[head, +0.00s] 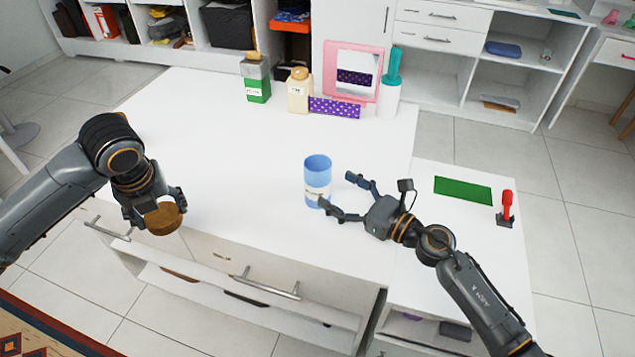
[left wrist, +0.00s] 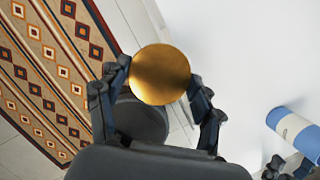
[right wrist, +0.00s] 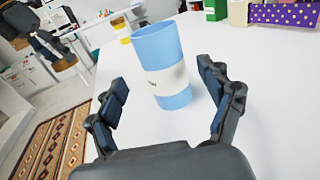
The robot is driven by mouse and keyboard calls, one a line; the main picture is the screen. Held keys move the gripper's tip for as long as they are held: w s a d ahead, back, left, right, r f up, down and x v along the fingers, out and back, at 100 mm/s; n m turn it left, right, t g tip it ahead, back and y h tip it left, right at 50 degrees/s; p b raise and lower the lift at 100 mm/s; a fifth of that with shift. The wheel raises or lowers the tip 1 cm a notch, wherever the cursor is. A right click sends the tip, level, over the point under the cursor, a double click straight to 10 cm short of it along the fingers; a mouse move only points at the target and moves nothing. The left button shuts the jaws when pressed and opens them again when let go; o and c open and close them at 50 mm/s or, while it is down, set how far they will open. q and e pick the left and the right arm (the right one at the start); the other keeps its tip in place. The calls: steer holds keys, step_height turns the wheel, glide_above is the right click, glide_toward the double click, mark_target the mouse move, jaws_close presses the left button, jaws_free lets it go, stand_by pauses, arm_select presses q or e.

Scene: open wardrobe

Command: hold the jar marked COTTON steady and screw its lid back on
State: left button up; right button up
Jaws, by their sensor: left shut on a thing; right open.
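A blue jar (head: 317,182) with a white label band stands upright and open-topped on the white table. Its lettering is too small to read surely as COTTON; it also shows in the right wrist view (right wrist: 164,62) and tilted at the edge of the left wrist view (left wrist: 294,132). My left gripper (head: 158,208) is shut on a round brown-gold lid (head: 163,219), held near the table's front edge, left of the jar. The lid's flat face fills the left wrist view's middle (left wrist: 160,75). My right gripper (head: 345,194) is open, its fingers spread toward the jar from the right.
A green jar (head: 257,80), a cream jar (head: 298,92), a purple dotted box (head: 335,107), a pink-framed mirror (head: 352,62) and a teal-topped white bottle (head: 389,90) stand at the back. The table between lid and jar is clear.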

mark_target(328, 183)
arm_select(q)
steer(key=shift+r, duration=0.1)
arm_select(e)
steer(key=shift+w+a, duration=0.4)
steer(key=shift+a, duration=0.05)
arm_select(q)
steer(key=shift+r+p, duration=0.35)
steer(key=shift+p, duration=0.05)
arm_select(e)
steer(key=x, duration=0.5)
steer(key=shift+w, duration=0.15)
steer(key=shift+c, duration=0.4)
steer(key=c, duration=1.2)
arm_select(q)
step_height(328, 183, up, 4)
steer(key=p, duration=0.4)
steer(key=shift+r, duration=0.25)
arm_select(e)
step_height(328, 183, up, 10)
steer(key=shift+c, duration=0.2)
